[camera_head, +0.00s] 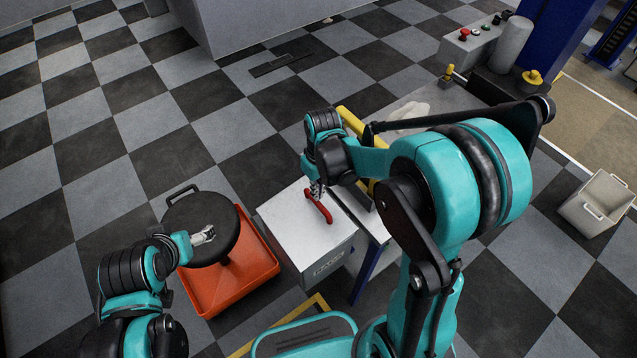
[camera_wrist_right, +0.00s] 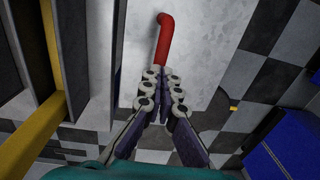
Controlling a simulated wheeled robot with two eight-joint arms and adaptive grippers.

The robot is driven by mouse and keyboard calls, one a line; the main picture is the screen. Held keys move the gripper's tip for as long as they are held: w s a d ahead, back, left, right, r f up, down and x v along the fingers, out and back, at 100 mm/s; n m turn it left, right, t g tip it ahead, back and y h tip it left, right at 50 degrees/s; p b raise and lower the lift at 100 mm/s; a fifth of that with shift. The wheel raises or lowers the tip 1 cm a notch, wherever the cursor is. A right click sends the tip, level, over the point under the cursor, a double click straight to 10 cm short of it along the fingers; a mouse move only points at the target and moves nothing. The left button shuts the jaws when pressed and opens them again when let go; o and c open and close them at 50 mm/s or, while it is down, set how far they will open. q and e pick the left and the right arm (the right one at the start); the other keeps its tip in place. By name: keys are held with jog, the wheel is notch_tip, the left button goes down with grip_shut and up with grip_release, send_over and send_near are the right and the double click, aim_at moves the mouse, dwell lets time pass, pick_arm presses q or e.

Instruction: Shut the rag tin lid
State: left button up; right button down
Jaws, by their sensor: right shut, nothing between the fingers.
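The rag tin (camera_head: 328,262) is a pale grey box with a RAGS label on its front. Its lid (camera_head: 290,222) lies flat across the top, with no gap that I can make out. A red handle (camera_head: 318,207) stands on the lid; it also shows in the right wrist view (camera_wrist_right: 165,38). My right gripper (camera_head: 318,188) is over the lid at the handle's far end. In the right wrist view its fingertips (camera_wrist_right: 168,72) are together and empty, overlapping the handle's near end; contact is unclear. My left gripper (camera_head: 204,236) is over a round black seat, its jaws too small to judge.
The black seat (camera_head: 190,215) stands over an orange tray (camera_head: 235,290) left of the tin. A yellow rail (camera_head: 352,122) and a bench (camera_head: 415,95) are close behind and right of the tin. A pale bin (camera_head: 597,203) stands far right. Checkered floor is open at left.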

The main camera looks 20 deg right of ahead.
jog(key=shift+f, duration=0.8)
jog(key=f+b, duration=0.1)
jog(key=d+f+b, duration=0.1)
jog(key=shift+w+d+f+b, duration=0.1)
jog(key=shift+w+f+b, duration=0.15)
jog(key=shift+f+b, duration=0.1)
jog(key=shift+r+p, duration=0.4)
jog(key=shift+r, duration=0.05)
notch_tip(320, 180, up, 13)
jog(key=d+p, duration=0.2)
jog(key=p, duration=0.3)
jog(key=shift+w+d, duration=0.25)
jog(key=shift+w, duration=0.2)
jog(key=shift+r, duration=0.1)
